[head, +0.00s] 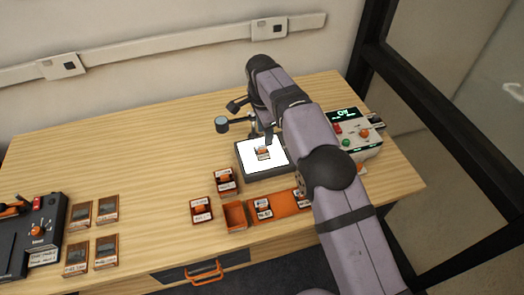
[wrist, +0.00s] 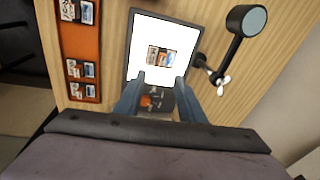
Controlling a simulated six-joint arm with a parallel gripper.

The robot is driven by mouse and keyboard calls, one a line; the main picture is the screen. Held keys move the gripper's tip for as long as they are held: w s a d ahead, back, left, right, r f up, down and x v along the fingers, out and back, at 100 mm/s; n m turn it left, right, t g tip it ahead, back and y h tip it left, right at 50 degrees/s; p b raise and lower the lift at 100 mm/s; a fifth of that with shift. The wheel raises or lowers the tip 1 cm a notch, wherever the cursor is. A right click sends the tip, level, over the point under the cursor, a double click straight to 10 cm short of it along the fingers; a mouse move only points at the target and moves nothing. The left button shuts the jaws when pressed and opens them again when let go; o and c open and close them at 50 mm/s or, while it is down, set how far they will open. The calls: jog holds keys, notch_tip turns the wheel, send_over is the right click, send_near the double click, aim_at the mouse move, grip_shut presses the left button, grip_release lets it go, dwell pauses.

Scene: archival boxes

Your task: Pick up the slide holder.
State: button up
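A small slide holder (head: 263,153), orange on top with a white label, lies near the middle of the glowing white light panel (head: 247,163). In the wrist view, the holder (wrist: 161,56) shows its labels and small pictures on the panel (wrist: 148,27). My gripper (head: 270,132) is over the panel. In the wrist view, my gripper (wrist: 160,79) has its two fingers apart, with the holder just ahead of the tips and not between them. A dark part with an orange spot shows between the fingers farther back; I cannot tell what it belongs to.
An orange tray (head: 287,203) with more holders lies in front of the panel. A magnifier on an arm (head: 222,125) stands behind left. A control box (head: 358,138) is at right. The table's (head: 120,160) left middle is clear.

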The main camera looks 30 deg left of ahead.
aim_at(262, 148)
jog(key=shift+w+a+f+p, duration=0.15)
jog(key=shift+f+p, duration=0.4)
jog(key=shift+f, duration=0.7)
jog(key=shift+a+f+p, duration=0.25)
jog(key=shift+f+p, duration=0.25)
jog(key=shift+f, duration=0.75)
jog(key=shift+w+a+f+p, duration=0.15)
jog(key=shift+f+p, duration=0.4)
jog(key=shift+f, duration=0.7)
jog(key=shift+s, duration=0.1)
grip_shut()
